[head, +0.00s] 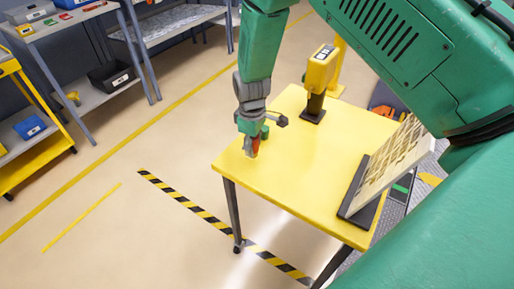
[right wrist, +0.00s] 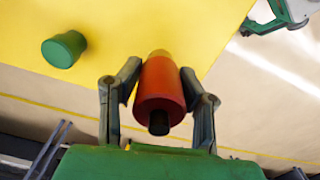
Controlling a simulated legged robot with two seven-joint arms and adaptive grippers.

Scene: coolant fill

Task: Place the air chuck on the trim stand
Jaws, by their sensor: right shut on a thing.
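My right gripper (head: 252,143) points down close over the left edge of the yellow table (head: 306,165). It is shut on a red-orange cylinder, which I take to be the air chuck (head: 256,147). In the right wrist view the gripper's two fingers (right wrist: 160,80) close on either side of the air chuck (right wrist: 161,85), whose black end faces the camera. I cannot tell whether its far end touches the table. A black stand (head: 358,187) with a tilted, patterned beige panel is at the table's right side; it may be the trim stand.
A green cylinder (right wrist: 64,49) stands on the table near the gripper. A yellow device (head: 321,68) on a black base is at the back of the table. Shelves (head: 80,45) and a yellow cart (head: 40,120) stand at left. The table's middle is clear.

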